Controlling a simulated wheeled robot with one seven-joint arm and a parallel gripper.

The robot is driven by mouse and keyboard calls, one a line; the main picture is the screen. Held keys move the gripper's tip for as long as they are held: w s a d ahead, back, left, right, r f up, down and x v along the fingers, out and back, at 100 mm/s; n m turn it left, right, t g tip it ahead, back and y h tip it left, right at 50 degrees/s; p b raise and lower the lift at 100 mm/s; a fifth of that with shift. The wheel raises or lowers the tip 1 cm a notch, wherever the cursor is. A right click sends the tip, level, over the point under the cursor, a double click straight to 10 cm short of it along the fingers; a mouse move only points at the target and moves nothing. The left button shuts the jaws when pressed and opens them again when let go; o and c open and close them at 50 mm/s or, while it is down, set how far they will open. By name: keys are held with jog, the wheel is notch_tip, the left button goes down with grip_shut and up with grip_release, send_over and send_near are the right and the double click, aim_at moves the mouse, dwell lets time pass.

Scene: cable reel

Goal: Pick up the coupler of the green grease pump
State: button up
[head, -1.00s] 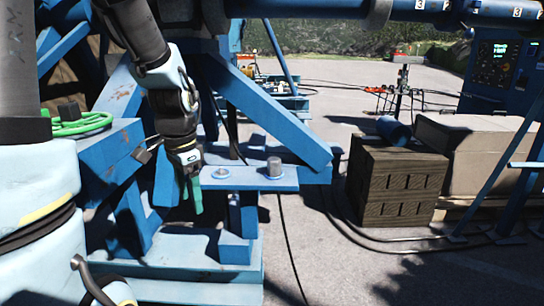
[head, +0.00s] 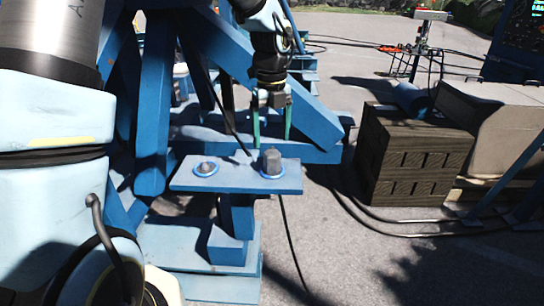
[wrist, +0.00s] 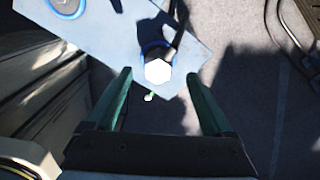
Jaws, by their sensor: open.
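My gripper (head: 272,142) is open, with its two green fingers pointing down behind and above a hex-headed grey fitting (head: 271,161) in a blue ring on a blue plate. In the wrist view the same fitting (wrist: 158,70) shows its pale hexagonal top between the fingertips, with nothing gripped. A smaller round grey fitting (head: 206,167) in a blue ring sits to its left on the plate. A tiny green piece (wrist: 149,97) shows beside the hex fitting in the wrist view. I cannot tell which piece is the green grease pump's coupler. The pump itself is not clearly seen.
The blue plate (head: 236,184) stands on a post above a blue base. Blue beams (head: 310,125) rise behind my gripper. A dark slatted crate (head: 415,158) with a blue cylinder on it stands to the right. Black cables cross the open ground.

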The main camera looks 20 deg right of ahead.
aim_at(271, 151)
jog(key=f, duration=0.3)
jog(key=f+p, duration=0.1)
jog(key=f, duration=0.3)
jog(key=shift+s+a+f, duration=0.1)
jog(key=shift+s+a, duration=0.05)
jog(key=shift+s, duration=0.05)
jog(key=shift+c, duration=0.3)
grip_shut()
